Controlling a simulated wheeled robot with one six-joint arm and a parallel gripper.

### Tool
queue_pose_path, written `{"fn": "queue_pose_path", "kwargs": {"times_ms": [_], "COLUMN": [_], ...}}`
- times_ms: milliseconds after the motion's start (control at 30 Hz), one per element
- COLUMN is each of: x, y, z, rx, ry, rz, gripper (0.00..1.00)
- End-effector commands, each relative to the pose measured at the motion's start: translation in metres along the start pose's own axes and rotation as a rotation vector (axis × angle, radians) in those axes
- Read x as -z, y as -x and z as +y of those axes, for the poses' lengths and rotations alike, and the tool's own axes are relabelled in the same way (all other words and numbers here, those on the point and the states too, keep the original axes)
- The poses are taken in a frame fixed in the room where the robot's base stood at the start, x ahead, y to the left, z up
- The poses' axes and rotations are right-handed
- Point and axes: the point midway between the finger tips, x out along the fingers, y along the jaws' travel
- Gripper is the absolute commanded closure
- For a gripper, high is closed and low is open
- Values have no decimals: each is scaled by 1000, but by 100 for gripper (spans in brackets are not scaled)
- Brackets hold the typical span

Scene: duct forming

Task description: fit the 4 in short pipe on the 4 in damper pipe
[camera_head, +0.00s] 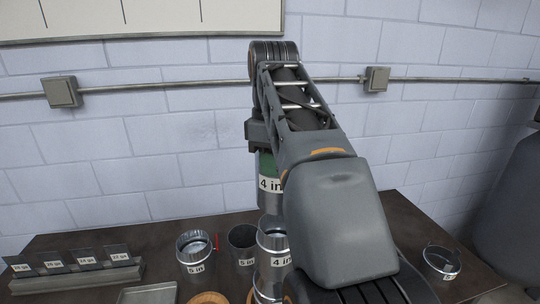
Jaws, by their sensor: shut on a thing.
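My gripper (263,150) points down and is shut on a grey pipe (270,196) labelled "4 in", with a green area at its top. The fingertips are mostly hidden by the pipe and my arm. The held pipe hangs upright above a shiny metal pipe (273,247), also labelled "4 in", that stands open end up. The held pipe's lower end is close over that rim; I cannot tell whether they touch. My arm covers the right side of both. No damper handle shows on the lower pipe, so I cannot tell for sure that it is the damper pipe.
A "5 in" pipe (195,255) with a red handle and a darker "5 in" pipe (242,246) stand to the left. A rack of gauge plates (80,275) is at far left. Another short pipe (441,262) stands at right. The brown table (130,240) has free room at back left.

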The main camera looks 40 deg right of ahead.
Motion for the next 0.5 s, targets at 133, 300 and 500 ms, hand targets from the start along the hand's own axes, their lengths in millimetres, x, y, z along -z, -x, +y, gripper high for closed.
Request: {"fn": "queue_pose_path", "kwargs": {"times_ms": [133, 300, 500], "x": [0, 1, 1], "y": [-9, -20, -33], "z": [-1, -1, 0], "rx": [0, 0, -1], "ry": [2, 3, 5], "rz": [0, 0, 0], "gripper": [100, 100, 100]}}
